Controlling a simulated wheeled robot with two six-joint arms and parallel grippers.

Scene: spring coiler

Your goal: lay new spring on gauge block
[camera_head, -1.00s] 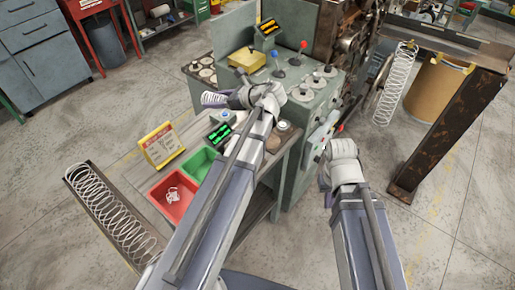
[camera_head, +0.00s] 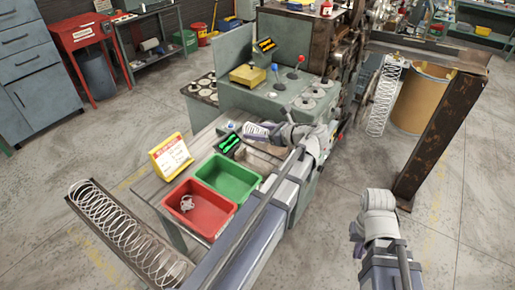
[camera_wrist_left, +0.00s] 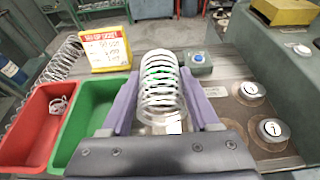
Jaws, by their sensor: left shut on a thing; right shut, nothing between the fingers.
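My left gripper (camera_head: 268,134) is shut on a short pale coil spring (camera_head: 256,131). In the left wrist view the spring (camera_wrist_left: 160,85) sits between the two purple fingers, with its axis pointing away from the wrist. A dark gauge block with a green lit display (camera_head: 228,143) lies on the bench just left of the spring. In the left wrist view its green glow shows through the coils, and the spring hides most of it. I cannot tell whether the spring touches it. My right gripper (camera_head: 357,236) is shut and empty, low at the right, away from the bench.
A red tray (camera_head: 183,222) holding a tangled spring and an empty green tray (camera_head: 228,178) sit on the bench's near side. A yellow-edged sign (camera_head: 171,157) stands behind them. Numbered round weights (camera_wrist_left: 271,130) lie on the right in the wrist view. The coiler machine (camera_head: 300,95) rises behind.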

